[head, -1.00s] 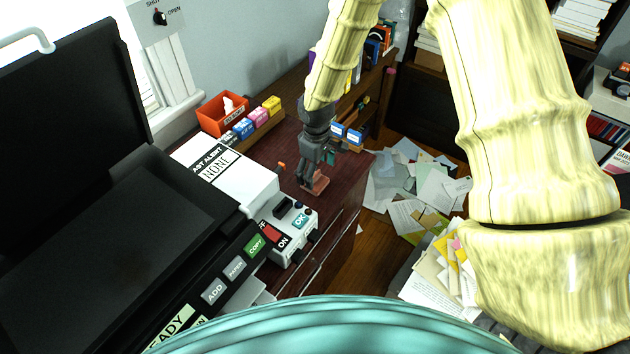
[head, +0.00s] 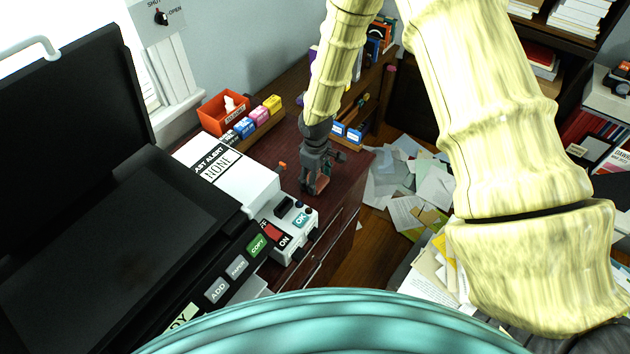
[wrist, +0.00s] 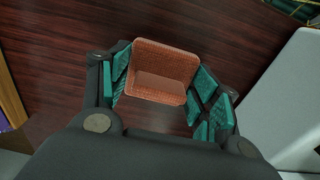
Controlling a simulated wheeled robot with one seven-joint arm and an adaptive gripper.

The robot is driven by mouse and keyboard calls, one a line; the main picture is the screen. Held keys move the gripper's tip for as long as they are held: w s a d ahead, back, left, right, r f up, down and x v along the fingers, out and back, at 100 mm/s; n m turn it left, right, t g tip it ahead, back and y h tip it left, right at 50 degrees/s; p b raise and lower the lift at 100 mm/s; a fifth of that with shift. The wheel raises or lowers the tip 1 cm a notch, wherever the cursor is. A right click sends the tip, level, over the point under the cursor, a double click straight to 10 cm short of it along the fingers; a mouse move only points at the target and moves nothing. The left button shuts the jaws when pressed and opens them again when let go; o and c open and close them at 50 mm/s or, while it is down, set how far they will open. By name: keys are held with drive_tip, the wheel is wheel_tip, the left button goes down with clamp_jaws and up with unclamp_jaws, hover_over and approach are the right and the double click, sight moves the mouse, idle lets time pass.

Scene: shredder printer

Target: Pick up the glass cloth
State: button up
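The glass cloth is a salmon-orange folded cloth (wrist: 165,65). In the wrist view it lies between my finger pads, over the dark red wood. My gripper (head: 314,188) points down at the desk top. In the wrist view my gripper (wrist: 160,88) has its teal pads spread wide, one on each side of the cloth and very close to its edges. I cannot tell whether the pads touch it. The cloth's near edge lies close to the gripper's palm.
The white button panel (head: 292,225) and white printer part (head: 225,175) stand left of my gripper. Behind are an orange box (head: 222,113) and a row of small coloured boxes (head: 256,118). The desk's right edge is near; papers (head: 410,185) litter the floor beyond.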

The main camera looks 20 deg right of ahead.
drive_tip(key=shift+r, duration=0.1)
drive_tip(key=shift+c, duration=0.2)
drive_tip(key=shift+r+b, duration=0.35)
drive_tip(key=shift+r, duration=0.25)
drive_tip(key=shift+r+b, duration=1.2)
drive_tip(key=shift+r, duration=3.1)
drive_tip(key=shift+o, duration=0.6)
drive_tip(key=shift+a, duration=0.1)
drive_tip(key=shift+c, duration=0.5)
